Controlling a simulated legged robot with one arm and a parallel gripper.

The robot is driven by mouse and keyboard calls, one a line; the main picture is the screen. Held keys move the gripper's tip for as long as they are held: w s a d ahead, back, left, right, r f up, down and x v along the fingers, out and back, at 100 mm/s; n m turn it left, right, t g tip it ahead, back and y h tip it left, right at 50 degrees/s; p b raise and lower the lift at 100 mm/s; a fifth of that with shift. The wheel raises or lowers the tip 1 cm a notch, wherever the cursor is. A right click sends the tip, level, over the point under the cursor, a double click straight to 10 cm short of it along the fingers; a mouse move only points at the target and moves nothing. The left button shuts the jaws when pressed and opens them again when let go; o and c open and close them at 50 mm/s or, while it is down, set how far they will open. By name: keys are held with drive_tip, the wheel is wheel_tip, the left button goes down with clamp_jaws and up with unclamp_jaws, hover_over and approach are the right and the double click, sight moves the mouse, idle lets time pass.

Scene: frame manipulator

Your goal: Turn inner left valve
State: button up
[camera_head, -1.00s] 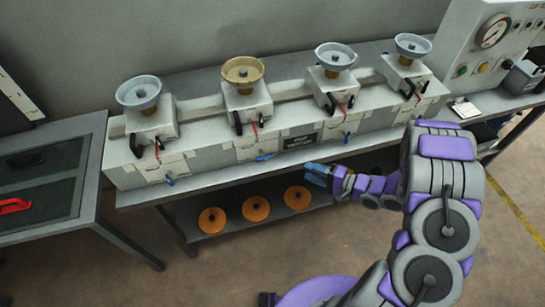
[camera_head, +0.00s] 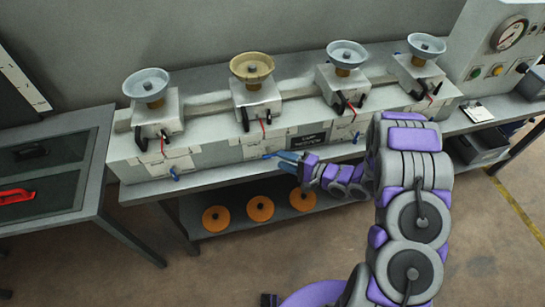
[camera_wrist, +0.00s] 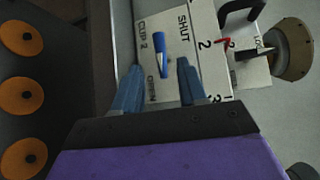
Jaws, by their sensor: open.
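The inner left valve handle is a small blue lever (camera_wrist: 160,55) on a white plate (camera_wrist: 190,25) marked CUP 2, SHUT and OPEN. In the head view the blue lever (camera_head: 268,156) shows low on the bench unit's front, below the gold cup (camera_head: 252,66). My gripper (camera_head: 285,157) is at its right end in that view. In the wrist view my gripper (camera_wrist: 157,78) is open, with one blue finger on each side. The lever lies just beyond the fingertips, roughly in line with the gap. Nothing is held. I cannot tell whether the fingers touch the lever.
Grey-blue cups (camera_head: 146,84) stand on the other units, each above black and red handles. Another blue lever (camera_head: 175,173) is at left. Orange discs (camera_head: 260,208) lie on the lower shelf. A gauge panel (camera_head: 512,34) stands at right, a cabinet (camera_head: 50,165) at left.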

sight(272, 154)
drive_tip(key=shift+b+x, duration=0.45)
drive_tip(key=shift+x, duration=2.2)
drive_tip(key=shift+r, duration=0.1)
clamp_jaws()
